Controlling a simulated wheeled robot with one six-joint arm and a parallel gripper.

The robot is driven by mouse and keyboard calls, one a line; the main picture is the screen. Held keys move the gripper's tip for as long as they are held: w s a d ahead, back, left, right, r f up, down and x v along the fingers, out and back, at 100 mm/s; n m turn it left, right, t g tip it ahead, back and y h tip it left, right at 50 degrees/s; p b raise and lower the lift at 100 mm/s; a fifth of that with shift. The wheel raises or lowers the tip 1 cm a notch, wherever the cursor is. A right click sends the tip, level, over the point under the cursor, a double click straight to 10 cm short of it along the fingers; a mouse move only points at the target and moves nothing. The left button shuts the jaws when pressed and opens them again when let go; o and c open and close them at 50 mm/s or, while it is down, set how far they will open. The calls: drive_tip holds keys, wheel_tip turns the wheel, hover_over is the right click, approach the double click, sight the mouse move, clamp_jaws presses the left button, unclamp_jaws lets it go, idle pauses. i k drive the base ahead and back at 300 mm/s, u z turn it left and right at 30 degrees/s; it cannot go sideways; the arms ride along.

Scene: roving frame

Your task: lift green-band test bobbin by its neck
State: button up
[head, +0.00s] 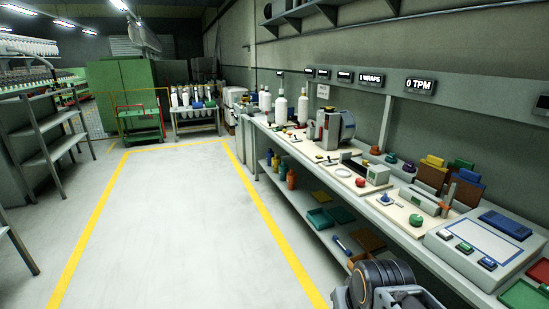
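Tall white bobbin-like shapes with narrow necks stand upright at the far end of the long bench: one bobbin (281,108), another bobbin (302,108) to its right, and one farther back (265,101). They are too small for me to make out a green band, so I cannot tell which one is the green-band test bobbin. Part of my own arm shows at the bottom edge, near the bench front. My gripper's fingers do not show, and nothing of mine is near the bobbins.
The bench (456,232) runs along the right wall, crowded with instruments, including a grey machine (339,131). Its lower shelf (318,228) holds trays and bottles. A rack of bobbins (195,125) and a green cart (141,135) stand at the back. The yellow-lined floor (180,230) is clear.

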sight(280, 103)
drive_tip(key=i, duration=2.4)
drive_tip(key=u, duration=0.35)
drive_tip(key=i, duration=2.25)
drive_tip(key=u, duration=0.3)
